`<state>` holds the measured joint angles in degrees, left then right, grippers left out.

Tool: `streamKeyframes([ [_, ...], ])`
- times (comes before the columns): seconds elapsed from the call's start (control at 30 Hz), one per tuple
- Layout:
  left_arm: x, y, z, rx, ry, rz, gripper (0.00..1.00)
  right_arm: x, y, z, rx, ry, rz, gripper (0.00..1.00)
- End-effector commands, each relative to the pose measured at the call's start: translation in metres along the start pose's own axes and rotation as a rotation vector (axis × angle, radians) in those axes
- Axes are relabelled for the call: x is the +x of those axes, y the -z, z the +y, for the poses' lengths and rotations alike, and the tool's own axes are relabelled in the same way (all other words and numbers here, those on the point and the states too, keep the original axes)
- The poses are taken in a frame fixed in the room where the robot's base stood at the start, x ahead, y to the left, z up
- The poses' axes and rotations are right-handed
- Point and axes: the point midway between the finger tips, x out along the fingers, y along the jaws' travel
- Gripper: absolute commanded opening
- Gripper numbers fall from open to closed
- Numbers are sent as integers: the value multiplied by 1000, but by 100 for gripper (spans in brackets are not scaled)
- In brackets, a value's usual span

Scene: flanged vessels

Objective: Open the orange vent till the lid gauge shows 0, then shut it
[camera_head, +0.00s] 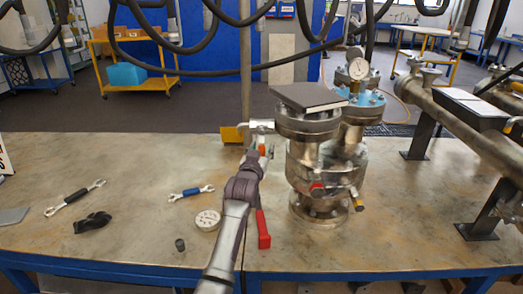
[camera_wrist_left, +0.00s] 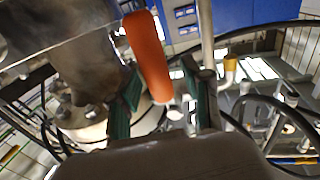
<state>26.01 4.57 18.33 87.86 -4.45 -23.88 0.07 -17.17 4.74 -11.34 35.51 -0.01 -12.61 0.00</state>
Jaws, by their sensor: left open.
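The steel flanged vessel (camera_head: 318,170) stands on the workbench right of centre. The orange vent handle (camera_head: 262,150) sits at its left side, partly hidden by my left gripper (camera_head: 258,155). In the left wrist view the orange handle (camera_wrist_left: 148,55) hangs down close to the camera, its lower end between the two green-padded fingertips of my left gripper (camera_wrist_left: 163,105). The gripper is open, with a gap on the handle's right; contact on its left cannot be told. The round white lid gauge (camera_head: 358,68) stands on top of the vessel; its needle is too small to read. My right gripper is not in view.
A dark flat plate (camera_head: 308,97) lies on the vessel's top. A red-handled tool (camera_head: 263,230), a white round dial (camera_head: 207,220), a blue-handled wrench (camera_head: 192,192) and a black-handled wrench (camera_head: 75,196) lie on the bench. A pipe assembly (camera_head: 465,125) stands at the right.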

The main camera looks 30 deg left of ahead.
Motion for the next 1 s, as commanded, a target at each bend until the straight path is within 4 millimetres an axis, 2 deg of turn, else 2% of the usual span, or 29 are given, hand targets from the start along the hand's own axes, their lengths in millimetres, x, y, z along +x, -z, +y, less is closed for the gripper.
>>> streamKeyframes([
  [0.13, 0, 0, 0, 0, 0, 0, 49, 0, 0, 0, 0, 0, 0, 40],
  [0.17, 0, 0, 0, 0, 0, 0, 46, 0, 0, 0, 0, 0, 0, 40],
  [0.43, 0, 0, 0, 0, 0, 0, 0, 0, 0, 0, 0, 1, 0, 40],
  [0.8, 0, 0, 0, 4, 0, -1, 0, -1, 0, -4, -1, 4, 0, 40],
  [1.0, -1, 2, -3, 50, 1, -11, 0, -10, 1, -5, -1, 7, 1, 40],
])
